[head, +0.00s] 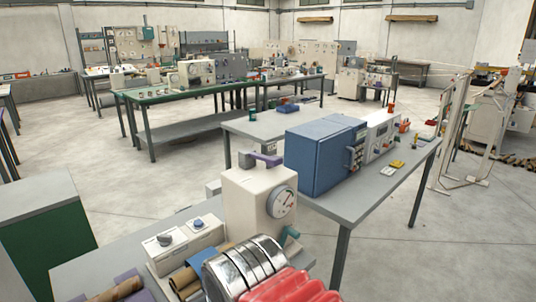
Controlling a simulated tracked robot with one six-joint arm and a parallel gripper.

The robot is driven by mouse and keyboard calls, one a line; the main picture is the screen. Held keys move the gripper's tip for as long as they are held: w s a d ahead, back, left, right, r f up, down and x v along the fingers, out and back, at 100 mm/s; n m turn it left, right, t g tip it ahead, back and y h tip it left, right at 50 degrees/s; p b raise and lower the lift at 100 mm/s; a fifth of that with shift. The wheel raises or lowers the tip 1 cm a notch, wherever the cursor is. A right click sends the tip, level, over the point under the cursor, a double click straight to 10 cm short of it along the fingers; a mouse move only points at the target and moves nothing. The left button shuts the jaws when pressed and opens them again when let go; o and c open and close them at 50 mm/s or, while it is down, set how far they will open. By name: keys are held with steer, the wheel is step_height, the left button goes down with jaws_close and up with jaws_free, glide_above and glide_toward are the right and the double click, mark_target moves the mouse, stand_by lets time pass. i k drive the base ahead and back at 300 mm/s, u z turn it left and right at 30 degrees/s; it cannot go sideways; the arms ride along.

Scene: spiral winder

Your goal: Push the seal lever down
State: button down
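A cream machine (246,205) with a round dial (282,202) stands on the near grey bench. No label shows, so I cannot tell which one is the seal lever.
A shiny ribbed metal drum (243,267) and red rounded shapes (290,287) fill the bottom edge in front of the machine. A low control box (185,245) and brown rolls (122,289) are to the left. A blue cabinet (320,154) stands behind right.

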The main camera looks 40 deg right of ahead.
mark_target(274, 160)
steer(key=u, duration=0.85)
steer(key=k, duration=0.8)
steer(key=z, duration=0.65)
steer(key=i, duration=1)
steer(key=z, duration=0.05)
